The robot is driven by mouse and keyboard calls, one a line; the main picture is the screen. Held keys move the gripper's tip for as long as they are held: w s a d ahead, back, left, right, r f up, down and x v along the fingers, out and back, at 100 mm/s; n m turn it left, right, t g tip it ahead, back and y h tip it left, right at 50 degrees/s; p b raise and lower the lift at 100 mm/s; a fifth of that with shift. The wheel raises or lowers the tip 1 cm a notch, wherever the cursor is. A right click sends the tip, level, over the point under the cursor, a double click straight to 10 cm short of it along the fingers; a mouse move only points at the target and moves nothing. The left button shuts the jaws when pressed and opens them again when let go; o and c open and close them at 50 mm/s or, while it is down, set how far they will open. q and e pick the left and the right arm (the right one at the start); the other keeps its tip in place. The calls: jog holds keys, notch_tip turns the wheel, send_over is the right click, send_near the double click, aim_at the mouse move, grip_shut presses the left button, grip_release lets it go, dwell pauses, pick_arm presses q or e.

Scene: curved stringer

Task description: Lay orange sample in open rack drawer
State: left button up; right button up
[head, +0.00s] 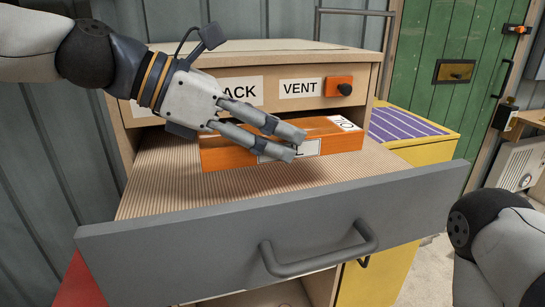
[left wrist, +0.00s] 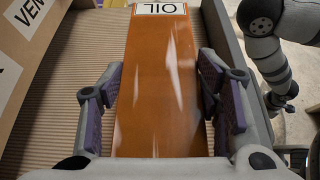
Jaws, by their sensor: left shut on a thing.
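The orange sample (head: 228,155) is a long flat block with white labels, one reading OIL. It lies lengthwise across the open rack drawer (head: 190,240), over the ribbed floor toward the back; whether its underside touches the floor is unclear. My left gripper (head: 296,145) reaches in from the upper left and is shut on the sample. In the left wrist view, the purple finger pads (left wrist: 222,100) flank the orange block (left wrist: 160,80). My right arm shows at the lower right, its gripper out of frame.
The drawer's grey front has a dark handle (head: 318,252). The wooden cabinet (head: 235,45) above carries VENT and partly hidden ACK labels and an orange switch (head: 338,86). A yellow box with a purple striped top (head: 405,125) stands right. Ribbed floor in front is bare.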

aim_at(210, 132)
pick_arm(q)
jog(key=shift+w+f, duration=0.75)
jog(key=shift+f, duration=0.35)
jog(key=f, duration=0.2)
jog(key=f+b, duration=0.1)
jog(key=shift+w+f, duration=0.25)
jog(key=shift+r, duration=0.15)
jog(key=o, duration=1.4)
jog(key=shift+f, duration=0.2)
jog(key=shift+c, duration=0.2)
pick_arm(e)
jog(key=shift+s+f+g, duration=0.3)
jog(key=shift+s+f, duration=0.45)
jog(key=shift+s, duration=0.1)
pick_arm(q)
jog(key=shift+r, duration=0.15)
jog(key=p+v, duration=0.2)
jog(key=v, duration=0.9)
jog(key=shift+s+r, duration=0.1)
jog(key=shift+r, duration=0.2)
jog(key=shift+s+a, duration=0.1)
jog(key=shift+a, duration=0.35)
pick_arm(e)
jog(key=shift+t, duration=0.6)
jog(key=w+r, duration=0.2)
jog(key=w, duration=0.1)
jog(key=shift+r, duration=0.35)
